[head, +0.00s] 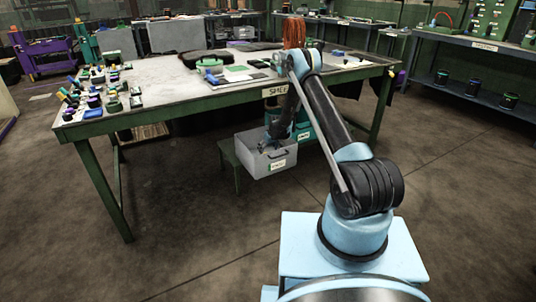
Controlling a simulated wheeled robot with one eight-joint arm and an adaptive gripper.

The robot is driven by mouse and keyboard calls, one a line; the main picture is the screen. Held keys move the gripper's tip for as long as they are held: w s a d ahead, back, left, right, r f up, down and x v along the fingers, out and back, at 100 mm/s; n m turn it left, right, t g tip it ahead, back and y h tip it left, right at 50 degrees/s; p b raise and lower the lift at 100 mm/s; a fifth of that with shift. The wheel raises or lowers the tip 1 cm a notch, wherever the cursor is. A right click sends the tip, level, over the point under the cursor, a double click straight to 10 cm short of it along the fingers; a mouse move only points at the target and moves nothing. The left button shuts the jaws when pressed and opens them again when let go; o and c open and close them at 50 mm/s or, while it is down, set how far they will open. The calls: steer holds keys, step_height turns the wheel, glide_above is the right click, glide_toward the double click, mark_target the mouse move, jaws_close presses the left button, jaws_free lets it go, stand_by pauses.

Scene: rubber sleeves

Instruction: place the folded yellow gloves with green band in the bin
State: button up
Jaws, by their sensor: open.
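A grey bin (256,167) with a green-and-white label stands on a low green stand in front of the workbench. My gripper (268,147) points down at the bin's opening, near its back right part. The jaws are small and dark here; they are open, with nothing visible between them. I cannot pick out the folded yellow gloves with green band in this view. The bin's floor is largely hidden by its walls and by my gripper, so I cannot tell what lies inside.
A teal bin (303,133) stands right behind the grey one, partly hidden by my arm. The green-framed workbench (160,88) holds several small coloured parts and dark mats. Shelving (465,95) lines the right side. The floor in front is clear.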

steer(key=v, duration=1)
steer(key=shift+r, duration=0.25)
steer(key=s+d+r+m, duration=0.1)
steer(key=s+d+r, duration=0.35)
steer(key=r, duration=0.55)
steer(key=s+d+r+m, duration=0.1)
steer(key=s+d+r, duration=0.35)
steer(key=r, duration=0.55)
steer(key=s+d+r+m+h, duration=0.1)
steer(key=s+d+r, duration=0.3)
steer(key=s+r, duration=0.3)
steer(key=s+d+r, duration=0.5)
steer(key=s, duration=0.3)
steer(key=s+d+r+m+g+h, duration=0.1)
steer(key=s+d, duration=0.3)
steer(key=s, duration=1)
steer(key=s+d+r+m, duration=0.1)
steer(key=s+d, duration=0.4)
steer(key=s, duration=0.9)
steer(key=s+d+f+m, duration=0.1)
steer(key=s+f, duration=0.4)
steer(key=s, duration=0.4)
steer(key=shift+s+d+f+m, duration=0.3)
steer(key=shift+s+f, duration=0.05)
